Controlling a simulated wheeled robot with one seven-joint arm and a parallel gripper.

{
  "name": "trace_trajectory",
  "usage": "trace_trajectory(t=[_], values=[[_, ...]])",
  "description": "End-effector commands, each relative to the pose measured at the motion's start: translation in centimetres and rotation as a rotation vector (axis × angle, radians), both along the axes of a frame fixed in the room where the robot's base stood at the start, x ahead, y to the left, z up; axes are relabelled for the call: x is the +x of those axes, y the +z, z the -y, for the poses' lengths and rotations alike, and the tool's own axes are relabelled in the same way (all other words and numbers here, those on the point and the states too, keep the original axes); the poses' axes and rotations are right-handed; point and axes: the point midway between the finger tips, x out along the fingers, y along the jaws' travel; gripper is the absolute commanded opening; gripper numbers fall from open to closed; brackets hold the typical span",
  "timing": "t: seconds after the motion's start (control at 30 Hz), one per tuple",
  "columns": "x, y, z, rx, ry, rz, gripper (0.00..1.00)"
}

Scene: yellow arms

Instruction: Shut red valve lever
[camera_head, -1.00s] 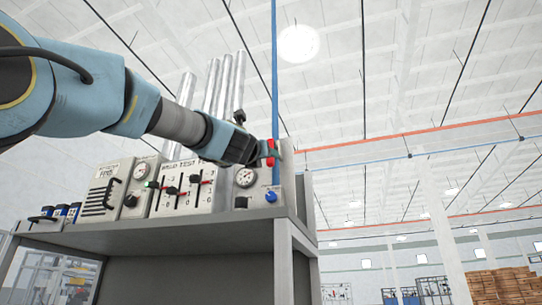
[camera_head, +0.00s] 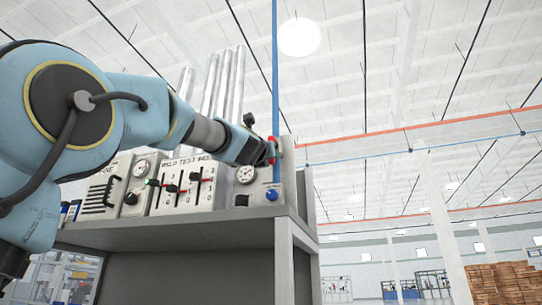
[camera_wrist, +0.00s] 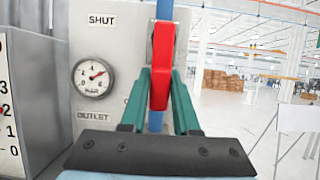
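The red valve lever (camera_wrist: 161,62) stands roughly upright in front of the blue pipe (camera_wrist: 155,120) in the wrist view. Its lower part lies between the two green fingers of my gripper (camera_wrist: 160,90), which are close together on either side of it and look shut on it. A "SHUT" label (camera_wrist: 102,20) is up and left of the lever. In the head view, my gripper (camera_head: 268,150) is at the pipe above the bench's right end. Only a little of the red lever (camera_head: 273,140) shows there, the rest being hidden by the gripper.
A round gauge (camera_wrist: 93,77) and an "OUTLET" label (camera_wrist: 94,115) are on the panel left of the lever. The bench (camera_head: 180,235) carries a slider panel (camera_head: 183,190) and a blue knob (camera_head: 272,194). The space right of the pipe is open.

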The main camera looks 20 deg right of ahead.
Motion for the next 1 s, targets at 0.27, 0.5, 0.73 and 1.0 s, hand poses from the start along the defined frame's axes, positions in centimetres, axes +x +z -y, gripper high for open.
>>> trace_trajectory(t=[0.27, 0.5, 0.73, 1.0], values=[[-0.01, 0.00, -0.01, 0.000, 0.000, 0.000, 0.00], [-0.01, 0.00, -0.01, 0.000, 0.000, 0.000, 0.00], [0.00, -0.01, 0.00, 0.000, 0.000, 0.000, 0.00], [0.00, -0.02, 0.00, 0.000, 0.000, 0.000, 0.00]])
